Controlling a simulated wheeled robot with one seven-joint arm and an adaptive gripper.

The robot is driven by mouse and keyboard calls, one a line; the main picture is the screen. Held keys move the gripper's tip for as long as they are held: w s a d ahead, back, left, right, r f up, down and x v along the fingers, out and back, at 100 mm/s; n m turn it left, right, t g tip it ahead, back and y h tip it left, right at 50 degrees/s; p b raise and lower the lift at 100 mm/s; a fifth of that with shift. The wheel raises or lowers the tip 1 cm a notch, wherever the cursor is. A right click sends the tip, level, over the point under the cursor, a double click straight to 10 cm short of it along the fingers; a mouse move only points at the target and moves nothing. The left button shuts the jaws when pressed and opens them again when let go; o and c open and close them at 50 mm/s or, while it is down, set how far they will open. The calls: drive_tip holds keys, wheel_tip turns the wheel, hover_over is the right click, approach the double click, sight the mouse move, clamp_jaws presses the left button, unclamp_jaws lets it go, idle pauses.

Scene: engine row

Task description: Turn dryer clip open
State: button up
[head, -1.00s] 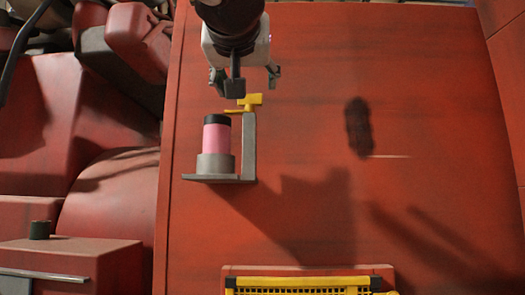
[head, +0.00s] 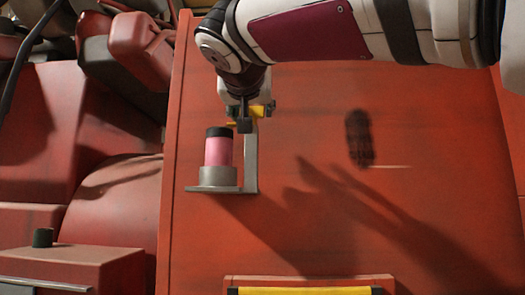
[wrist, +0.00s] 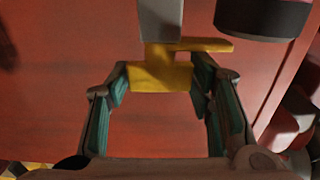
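The dryer is a pink cylinder (head: 218,152) with a black cap, standing in a grey cup on a bracket (head: 250,165) fixed to the red panel. The yellow clip (head: 259,111) sits at the top of the bracket's grey post, with a thin arm pointing toward the black cap. In the wrist view the clip's wide yellow block (wrist: 160,77) lies between my fingertips, and the black cap (wrist: 262,16) is at the top right. My gripper (head: 257,117) is open around the clip, one finger at each side; the gaps are small and I cannot tell whether the pads touch.
The red panel (head: 320,110) is clear to the right apart from a dark slotted fitting (head: 359,137). A yellow-edged part (head: 305,290) is at the bottom. Red machinery (head: 110,200) stands at the left.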

drive_tip(key=c, duration=0.5)
